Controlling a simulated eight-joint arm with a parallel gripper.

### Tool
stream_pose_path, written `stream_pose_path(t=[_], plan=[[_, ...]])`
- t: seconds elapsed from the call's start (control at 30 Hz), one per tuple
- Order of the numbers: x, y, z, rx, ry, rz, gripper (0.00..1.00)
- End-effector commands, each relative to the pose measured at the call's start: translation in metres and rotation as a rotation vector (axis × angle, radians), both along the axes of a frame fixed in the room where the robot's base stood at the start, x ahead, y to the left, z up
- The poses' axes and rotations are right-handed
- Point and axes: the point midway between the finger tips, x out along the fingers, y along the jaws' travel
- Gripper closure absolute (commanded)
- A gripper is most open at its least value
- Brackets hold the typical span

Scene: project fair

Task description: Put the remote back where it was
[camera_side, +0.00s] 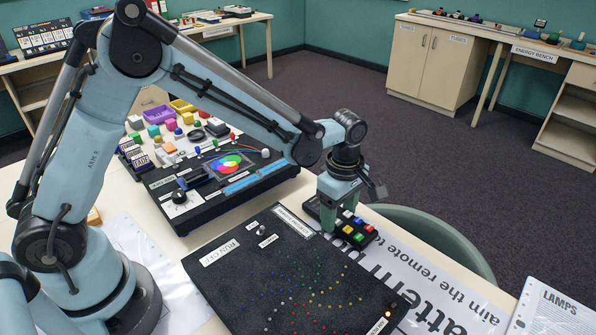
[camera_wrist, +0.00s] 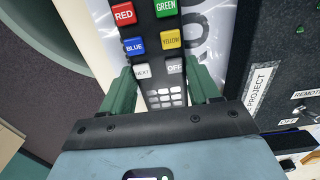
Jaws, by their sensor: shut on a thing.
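The remote (camera_side: 352,232) is black with red, green, blue, yellow and pale buttons. In the wrist view the remote (camera_wrist: 153,45) has labels RED, GREEN, BLUE, YELLOW, NEXT and OFF. My gripper (camera_side: 328,212) is shut on its near end, with one green finger on each side in the wrist view (camera_wrist: 165,88). The remote's far end points away from my gripper.
A black dotted light panel (camera_side: 240,275) with switches lies beside the remote. The printed poster (camera_side: 440,296) lies under it. A black console (camera_side: 180,218) with a colour disc stands behind. A LAMPS booklet (camera_side: 550,312) lies front right.

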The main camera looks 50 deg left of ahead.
Motion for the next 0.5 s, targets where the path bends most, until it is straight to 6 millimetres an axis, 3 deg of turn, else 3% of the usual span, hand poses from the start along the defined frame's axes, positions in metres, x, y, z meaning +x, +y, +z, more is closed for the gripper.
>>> stream_pose_path(t=[0.07,0.1,0.23,0.5], plan=[[0.0001,-0.0001,-0.0024,0.000,0.000,0.000,0.74],[0.0001,-0.0001,-0.0022,0.000,0.000,0.000,0.34],[0.0001,-0.0001,-0.0021,0.000,0.000,0.000,0.14],[0.0000,-0.0001,-0.0017,0.000,0.000,0.000,0.13]])
